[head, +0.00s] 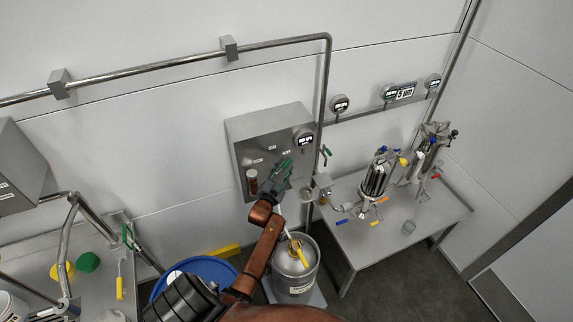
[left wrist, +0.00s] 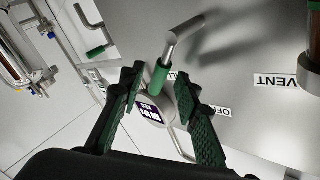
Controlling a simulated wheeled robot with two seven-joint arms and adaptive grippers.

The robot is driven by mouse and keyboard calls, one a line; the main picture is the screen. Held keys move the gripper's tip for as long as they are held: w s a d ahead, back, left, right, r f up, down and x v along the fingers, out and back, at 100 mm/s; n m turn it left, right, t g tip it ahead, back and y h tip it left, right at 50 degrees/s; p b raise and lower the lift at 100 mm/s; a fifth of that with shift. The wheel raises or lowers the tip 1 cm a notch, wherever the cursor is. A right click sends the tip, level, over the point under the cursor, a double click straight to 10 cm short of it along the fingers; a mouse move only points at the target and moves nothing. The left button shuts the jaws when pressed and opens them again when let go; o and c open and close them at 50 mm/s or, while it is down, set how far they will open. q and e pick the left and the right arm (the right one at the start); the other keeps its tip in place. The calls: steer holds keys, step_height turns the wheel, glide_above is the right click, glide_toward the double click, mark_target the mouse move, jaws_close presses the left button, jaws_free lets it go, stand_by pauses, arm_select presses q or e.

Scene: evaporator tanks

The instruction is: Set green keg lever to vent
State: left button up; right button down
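The green-gripped lever (head: 286,163) sits on the front of the grey wall box (head: 243,127). In the left wrist view its green grip (left wrist: 160,76) hangs from a bent metal rod. My left gripper (head: 277,178) is at the box front. In the left wrist view, the gripper (left wrist: 158,80) is open, with its green-padded fingers on either side of the grip and a gap visible. The VENT label (left wrist: 277,81) and the OFF label (left wrist: 216,111) appear upside down right of the lever. The lever's pivot is hard to make out. My right gripper is out of view.
A steel keg (head: 293,278) with a yellow handle stands below the box. A steel table (head: 385,235) with tanks stands right; a blue drum (head: 212,268) is lower left.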

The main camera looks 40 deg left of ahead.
arm_select(q)
steer(key=shift+w+a, duration=0.2)
steer(key=shift+w, duration=0.45)
steer(key=shift+w+a, duration=0.15)
steer(key=shift+w, duration=0.35)
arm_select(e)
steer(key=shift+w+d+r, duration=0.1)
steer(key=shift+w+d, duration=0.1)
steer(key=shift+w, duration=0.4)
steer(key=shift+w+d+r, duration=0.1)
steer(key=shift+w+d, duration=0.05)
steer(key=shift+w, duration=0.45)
arm_select(q)
steer(key=shift+c, duration=0.7)
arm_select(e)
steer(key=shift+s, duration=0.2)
arm_select(q)
steer(key=c, duration=0.5)
jaws_close()
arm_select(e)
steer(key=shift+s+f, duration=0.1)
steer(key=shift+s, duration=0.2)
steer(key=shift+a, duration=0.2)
